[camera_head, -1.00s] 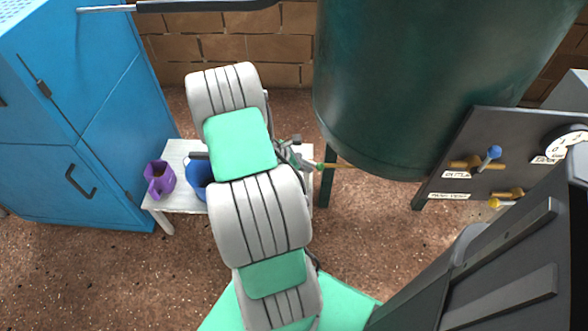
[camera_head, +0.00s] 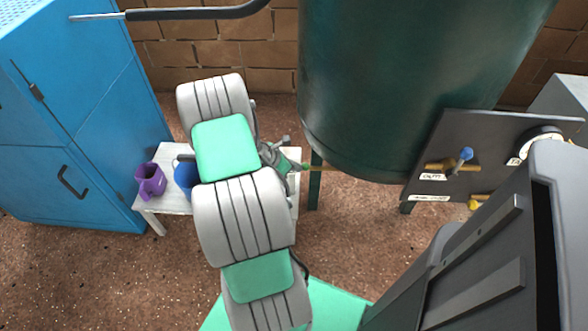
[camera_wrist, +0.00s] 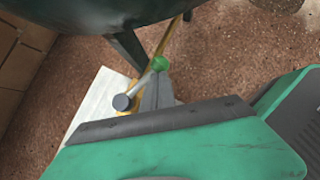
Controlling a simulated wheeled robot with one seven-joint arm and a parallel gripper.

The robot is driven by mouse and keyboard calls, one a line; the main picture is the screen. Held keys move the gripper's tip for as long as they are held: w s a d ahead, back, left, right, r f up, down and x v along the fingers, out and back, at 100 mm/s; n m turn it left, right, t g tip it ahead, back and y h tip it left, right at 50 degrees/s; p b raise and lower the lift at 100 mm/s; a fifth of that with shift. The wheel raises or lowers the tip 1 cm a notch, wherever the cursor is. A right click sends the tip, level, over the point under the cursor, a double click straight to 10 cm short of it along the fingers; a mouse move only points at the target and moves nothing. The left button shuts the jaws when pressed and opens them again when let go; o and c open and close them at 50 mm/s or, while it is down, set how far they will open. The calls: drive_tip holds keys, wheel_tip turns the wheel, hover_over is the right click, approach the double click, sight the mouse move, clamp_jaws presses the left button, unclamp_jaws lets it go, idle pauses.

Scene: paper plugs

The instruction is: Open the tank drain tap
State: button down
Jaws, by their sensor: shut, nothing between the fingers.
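The drain tap has a metal lever with a green knob (camera_wrist: 160,63) and a round grey cap (camera_wrist: 122,102) at its other end. It sits on a thin brass pipe (camera_wrist: 168,38) under the dark green tank (camera_head: 400,90). The green knob also shows in the head view (camera_head: 305,167), above the stool's right edge. My gripper (camera_wrist: 157,92) is shut and empty, its grey fingertips right beside the lever, just below the knob. I cannot tell whether they touch it. In the head view my gripper (camera_head: 287,164) is small and partly hidden by my arm.
A white stool (camera_head: 165,205) under the tap holds a purple mug (camera_head: 150,181) and a blue container (camera_head: 185,174), partly hidden by my arm. A blue cabinet (camera_head: 75,120) stands left. A dark panel (camera_head: 435,160) with a blue-knobbed tap (camera_head: 465,154) and a gauge stands right. Tank legs stand close by.

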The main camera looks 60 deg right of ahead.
drive_tip(key=shift+s+d+p, duration=0.25)
drive_tip(key=shift+d+p, duration=0.15)
drive_tip(key=shift+d, duration=0.1)
drive_tip(key=shift+s+d+p, duration=0.2)
drive_tip(key=shift+d+p, duration=0.2)
drive_tip(key=shift+d, duration=0.1)
